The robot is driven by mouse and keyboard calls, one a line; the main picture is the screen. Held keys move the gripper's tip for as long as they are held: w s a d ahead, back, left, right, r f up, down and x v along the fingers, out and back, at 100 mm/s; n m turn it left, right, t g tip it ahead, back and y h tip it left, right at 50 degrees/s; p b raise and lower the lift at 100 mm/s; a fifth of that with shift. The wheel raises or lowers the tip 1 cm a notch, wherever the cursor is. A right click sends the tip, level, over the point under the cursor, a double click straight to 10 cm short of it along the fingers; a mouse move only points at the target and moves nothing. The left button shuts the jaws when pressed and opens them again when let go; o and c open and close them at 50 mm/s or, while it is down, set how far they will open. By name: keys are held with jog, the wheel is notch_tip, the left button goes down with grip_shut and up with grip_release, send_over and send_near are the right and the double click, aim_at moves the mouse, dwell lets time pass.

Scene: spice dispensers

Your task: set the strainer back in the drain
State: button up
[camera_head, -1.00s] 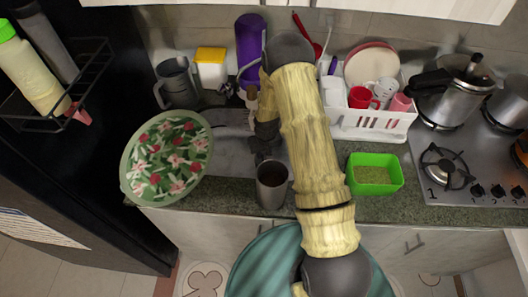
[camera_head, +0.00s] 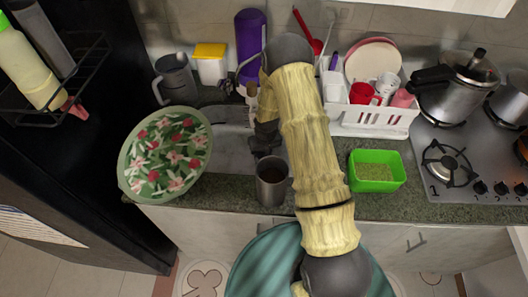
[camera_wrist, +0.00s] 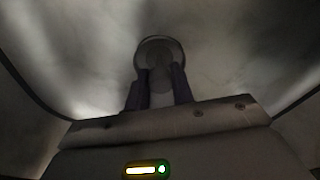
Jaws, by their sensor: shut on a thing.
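In the wrist view, the fingers of my gripper (camera_wrist: 160,84) point down into the grey sink basin (camera_wrist: 235,45). They are a little apart and shut on the small round strainer (camera_wrist: 158,60), which shows dark grey between and beyond the fingertips. A round drain rim (camera_wrist: 160,38) shows around it. I cannot tell whether the strainer is seated in the drain or just above it. In the head view, my gripper (camera_head: 263,141) is low in the sink (camera_head: 229,154), and my arm hides part of the basin and the strainer.
A metal cup (camera_head: 271,184) stands on the sink's front edge beside my arm. A flowered plate (camera_head: 165,153) lies to the left. A white dish rack (camera_head: 372,123), a green container (camera_head: 376,172) and the stove (camera_head: 465,175) are to the right. A purple bottle (camera_head: 250,40) stands behind.

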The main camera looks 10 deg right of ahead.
jog(key=o, duration=1)
jog(key=shift+r, duration=0.1)
notch_tip(320, 180, up, 17)
jog(key=s+b, duration=0.2)
jog(key=shift+d, duration=0.1)
jog(key=s+r+p, duration=0.8)
jog(key=s+r, duration=0.1)
jog(key=r, duration=0.3)
jog(key=s+r+m+t+p, duration=0.1)
jog(key=s+r+p, duration=0.7)
jog(key=r, duration=0.5)
jog(key=shift+s+d+r, duration=0.2)
jog(key=shift+s+r, duration=0.05)
jog(key=shift+s, duration=0.5)
